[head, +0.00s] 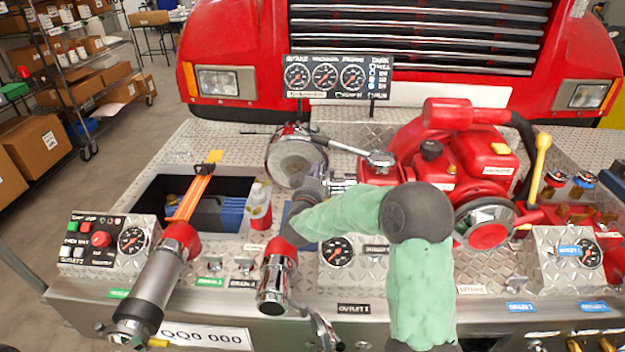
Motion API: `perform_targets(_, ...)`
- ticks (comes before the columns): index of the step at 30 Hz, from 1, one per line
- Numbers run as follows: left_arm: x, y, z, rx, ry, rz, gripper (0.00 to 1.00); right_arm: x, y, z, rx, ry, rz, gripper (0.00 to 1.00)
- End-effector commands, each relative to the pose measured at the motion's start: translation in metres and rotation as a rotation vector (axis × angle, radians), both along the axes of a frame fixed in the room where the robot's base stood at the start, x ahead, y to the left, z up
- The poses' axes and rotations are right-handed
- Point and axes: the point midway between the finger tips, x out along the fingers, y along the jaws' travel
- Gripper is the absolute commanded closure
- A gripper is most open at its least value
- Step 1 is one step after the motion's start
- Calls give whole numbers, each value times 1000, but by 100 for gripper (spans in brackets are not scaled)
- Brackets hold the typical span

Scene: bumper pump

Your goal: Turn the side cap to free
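A round chrome cap (293,160) faces me near the middle of the deck, left of the red pump. Another round cap with a chrome rim and red centre (487,224) is on the pump's front right; I cannot tell which is the side cap. My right arm comes up from the bottom in a green sleeve and bends left. My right gripper (311,188) is dark grey and just below the left chrome cap. Its fingers are small and partly hidden, so I cannot tell whether it touches anything or how far it is open. My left gripper is not in view.
A red pump (440,160) fills the right of the deck. A gauge board (339,77) stands behind. A nozzle (160,280) and a chrome outlet fitting (275,275) stand at front left. An open bin (232,188) holds a bottle nearby. A yellow lever (539,165) rises at right.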

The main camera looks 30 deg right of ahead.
Motion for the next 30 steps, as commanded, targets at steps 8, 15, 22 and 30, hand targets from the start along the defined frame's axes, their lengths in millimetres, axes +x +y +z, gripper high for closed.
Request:
perform_targets(8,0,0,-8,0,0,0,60,8,-9,-9,1,-2,-1,100)
perform_targets(15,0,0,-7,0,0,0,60,8,-9,-9,1,-2,-1,100)
perform_targets(22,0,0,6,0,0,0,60,9,-10,-6,13,23,-2,100)
perform_targets(30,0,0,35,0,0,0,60,14,-14,-9,60,99,-2,100)
